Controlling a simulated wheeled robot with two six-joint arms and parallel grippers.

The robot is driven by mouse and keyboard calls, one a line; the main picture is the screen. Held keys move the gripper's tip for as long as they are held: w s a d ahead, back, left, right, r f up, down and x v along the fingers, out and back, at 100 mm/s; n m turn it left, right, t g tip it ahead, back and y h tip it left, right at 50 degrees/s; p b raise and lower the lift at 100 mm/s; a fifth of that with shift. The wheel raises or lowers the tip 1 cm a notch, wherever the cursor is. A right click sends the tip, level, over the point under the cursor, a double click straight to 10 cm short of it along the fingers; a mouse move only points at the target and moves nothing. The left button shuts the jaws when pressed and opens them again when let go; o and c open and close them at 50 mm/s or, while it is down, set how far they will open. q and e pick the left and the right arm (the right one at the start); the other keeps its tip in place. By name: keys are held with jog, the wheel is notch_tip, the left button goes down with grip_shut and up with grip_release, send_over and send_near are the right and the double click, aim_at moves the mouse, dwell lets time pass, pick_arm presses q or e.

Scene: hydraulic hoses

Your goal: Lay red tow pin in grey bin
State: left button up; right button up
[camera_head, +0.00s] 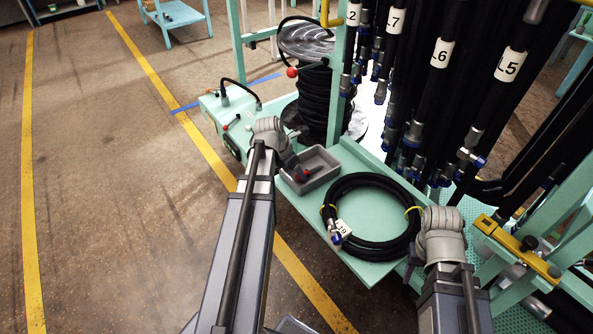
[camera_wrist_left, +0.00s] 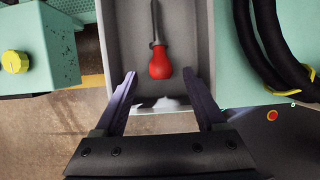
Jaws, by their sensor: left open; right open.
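The red tow pin (camera_wrist_left: 160,62) has a red handle and a dark shaft. It lies inside the grey bin (camera_wrist_left: 205,30), its shaft pointing away from my left gripper (camera_wrist_left: 159,77). That gripper is open, its fingers spread either side of the handle's near end without gripping it. In the head view the grey bin (camera_head: 328,160) stands on the green bench, and the red pin (camera_head: 303,175) shows in it beside my left wrist. My right gripper (camera_head: 412,268) is mostly hidden by its wrist, near the bench's right end, and holds nothing that I can see.
A coiled black hose (camera_head: 375,250) with yellow ties lies on the bench right of the bin. Labelled hoses (camera_head: 440,60) hang behind it. A green machine (camera_head: 235,118) stands left of the bin. A yellow tool (camera_head: 515,250) lies at right. Open floor is at left.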

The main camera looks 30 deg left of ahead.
pick_arm(q)
jog(key=p+v, duration=0.6)
jog(key=v, duration=0.1)
jog(key=shift+s+r, duration=0.1)
jog(key=shift+r, duration=0.1)
jog(key=shift+f, duration=0.1)
jog(key=shift+d, duration=0.1)
dwell(0.4)
jog(key=s+d+r+m+g+y+p, duration=0.1)
jog(key=s+d+r+m+p, duration=0.2)
jog(key=d+r+m+p, duration=0.4)
jog(key=s+d+r+m+g+y+p, duration=0.1)
jog(key=s+d+r+m+p, duration=0.3)
jog(key=d+m, duration=1)
jog(key=s+d+r+m+g+y+p, duration=0.1)
jog(key=s+d+r+m+p, duration=0.3)
jog(key=d+r+m+p, duration=0.6)
jog(key=d+m+g+p, duration=0.1)
jog(key=m, duration=0.3)
jog(key=shift+s+d+p, duration=0.2)
jog(key=shift+d+p, duration=0.05)
jog(key=shift+p, duration=0.1)
